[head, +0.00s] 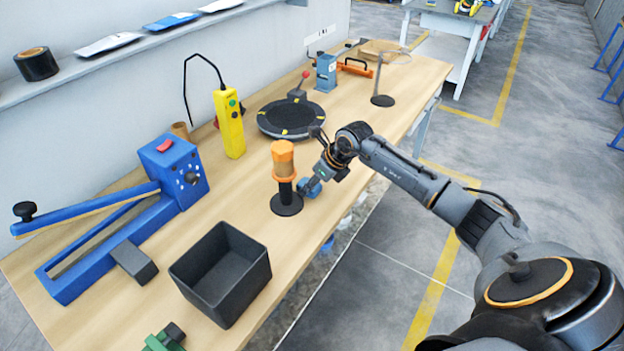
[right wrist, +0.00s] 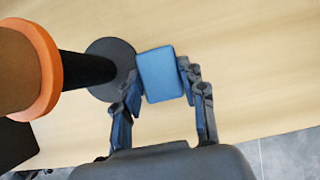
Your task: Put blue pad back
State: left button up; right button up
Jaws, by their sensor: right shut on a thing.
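My right gripper (head: 312,187) is shut on a small blue pad (head: 309,188) beside the stand's round black base. In the right wrist view the pad (right wrist: 161,74) is a rounded blue block held between the two fingertips (right wrist: 163,88), over the wooden table and near the edge of the black base. Whether it touches the table is unclear. A flat blue packet (head: 172,22) also lies on the wall shelf between white packets. My left gripper is not in view.
An orange-topped stand (head: 283,160) rises right next to my right gripper. A black turntable (head: 290,118) is behind it, and an open black bin (head: 222,275) is in front. A blue lever machine (head: 150,215) fills the left. The table's right edge is close.

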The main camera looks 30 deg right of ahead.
jog(key=o, duration=1.1)
jog(key=b+v, duration=0.2)
jog(key=v, duration=1)
jog(key=shift+r, duration=0.1)
